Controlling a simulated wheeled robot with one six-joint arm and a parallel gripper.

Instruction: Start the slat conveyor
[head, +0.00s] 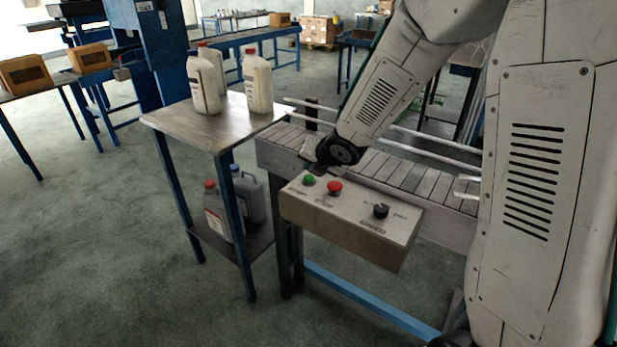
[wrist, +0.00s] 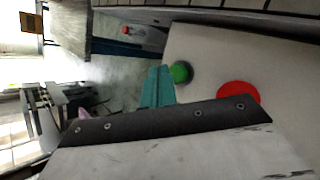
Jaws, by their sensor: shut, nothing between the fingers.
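The control box (head: 345,221) is mounted on the near side of the slat conveyor (head: 420,180). Its top has a green button (head: 309,180), a red button (head: 334,187) and a black knob (head: 381,211). My gripper (head: 318,170) is just above and behind the green button. In the wrist view, my gripper's teal fingertips (wrist: 157,88) are together, close to the left of the green button (wrist: 181,73). I cannot tell whether they touch it. The red button (wrist: 238,93) is partly hidden by the dark gripper body.
A small metal table (head: 165,119) with several white bottles stands left of the control box. A grey jug (head: 248,197) and a red-capped bottle (head: 216,210) are on its lower shelf. White guide rails (head: 437,148) run along the conveyor. The floor at front left is clear.

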